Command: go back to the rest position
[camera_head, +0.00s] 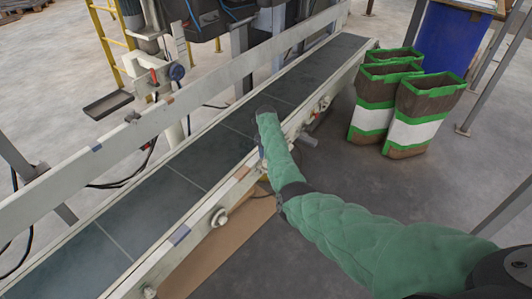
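My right arm, in a green padded sleeve, comes in from the lower right of the head view. Its dark end, where my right gripper (265,110) is, shows against the conveyor belt (205,160) near the belt's near side rail. The fingers are too small and dark to tell whether they are open or shut, and I see nothing held. My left gripper is not in view.
Brown bags with green and white bands (412,118) stand on the floor right of the conveyor, near a blue bin (452,38). A brown flat sheet (225,245) lies below the conveyor. A yellow ladder (108,40) and a dark tray (108,104) are beyond it.

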